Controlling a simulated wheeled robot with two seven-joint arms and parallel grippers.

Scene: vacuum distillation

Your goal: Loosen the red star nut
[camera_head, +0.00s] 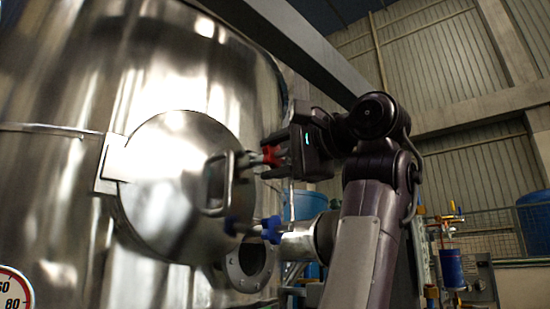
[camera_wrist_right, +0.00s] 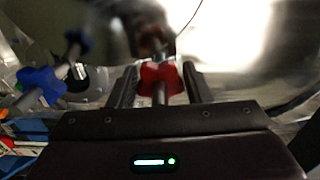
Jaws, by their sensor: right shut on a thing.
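The red star nut (camera_head: 271,156) is at the right edge of the round hatch (camera_head: 172,180) on the steel tank. It also shows in the right wrist view (camera_wrist_right: 160,80), with a metal bolt shank running through it. My right gripper (camera_head: 272,158) reaches it from the right and is shut on it; in the right wrist view one finger lies on each side of the nut. A blue star nut (camera_head: 271,230) sits lower on the hatch edge, apart from the gripper, and shows at left in the right wrist view (camera_wrist_right: 42,87). My left gripper is not in view.
A metal handle (camera_head: 218,185) stands out from the hatch, left of the gripper. A flanged pipe opening (camera_head: 250,266) is below. A pressure gauge (camera_head: 14,290) is at lower left. A blue drum (camera_head: 304,205) stands behind my arm.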

